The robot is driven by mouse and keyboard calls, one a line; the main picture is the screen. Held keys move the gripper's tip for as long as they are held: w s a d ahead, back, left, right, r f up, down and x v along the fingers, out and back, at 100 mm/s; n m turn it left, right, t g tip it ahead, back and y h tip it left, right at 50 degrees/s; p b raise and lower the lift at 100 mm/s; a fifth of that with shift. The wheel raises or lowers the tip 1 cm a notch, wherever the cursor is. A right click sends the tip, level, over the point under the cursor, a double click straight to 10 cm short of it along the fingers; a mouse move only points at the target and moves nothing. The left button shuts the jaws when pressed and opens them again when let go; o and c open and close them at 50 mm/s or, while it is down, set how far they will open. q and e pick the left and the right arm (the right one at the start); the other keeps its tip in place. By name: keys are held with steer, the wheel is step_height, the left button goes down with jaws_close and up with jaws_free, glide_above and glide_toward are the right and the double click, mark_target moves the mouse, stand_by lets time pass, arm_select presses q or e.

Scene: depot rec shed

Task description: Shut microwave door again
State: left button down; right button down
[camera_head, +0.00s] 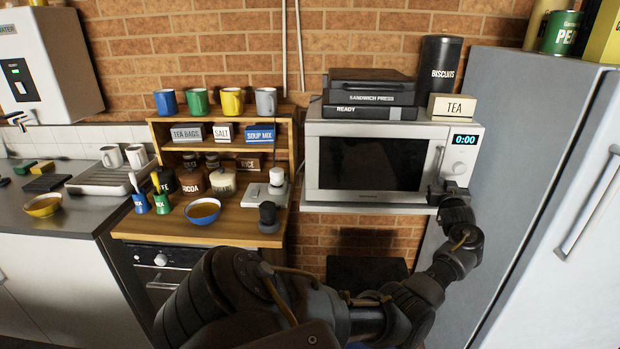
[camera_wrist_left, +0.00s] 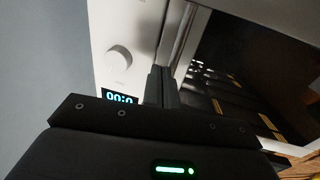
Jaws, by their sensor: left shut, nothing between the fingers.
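The white microwave (camera_head: 318,188) stands on a shelf against the brick wall. Its door, with a dark window (camera_head: 370,164), looks flush or nearly flush with the front; I cannot tell if a small gap is left. The door handle (camera_head: 440,158) is a vertical bar at the door's right edge, beside the knob and the lit 0:00 display. My left gripper (camera_head: 447,187) is at the lower right of the door, just below the handle. In the left wrist view its fingers (camera_wrist_left: 161,86) are shut and empty, close to the door's edge. My right gripper is not in view.
A sandwich press (camera_head: 371,88), a black biscuits tin (camera_head: 438,65) and a tea box (camera_head: 451,107) sit on the microwave. A grey fridge (camera_head: 500,110) stands close on the right.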

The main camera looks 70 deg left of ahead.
arm_select(q)
steer(key=shift+w+a, duration=0.4)
steer(key=shift+a, duration=0.2)
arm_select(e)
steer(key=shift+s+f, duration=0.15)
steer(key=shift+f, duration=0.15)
arm_select(q)
steer(key=shift+d, duration=0.1)
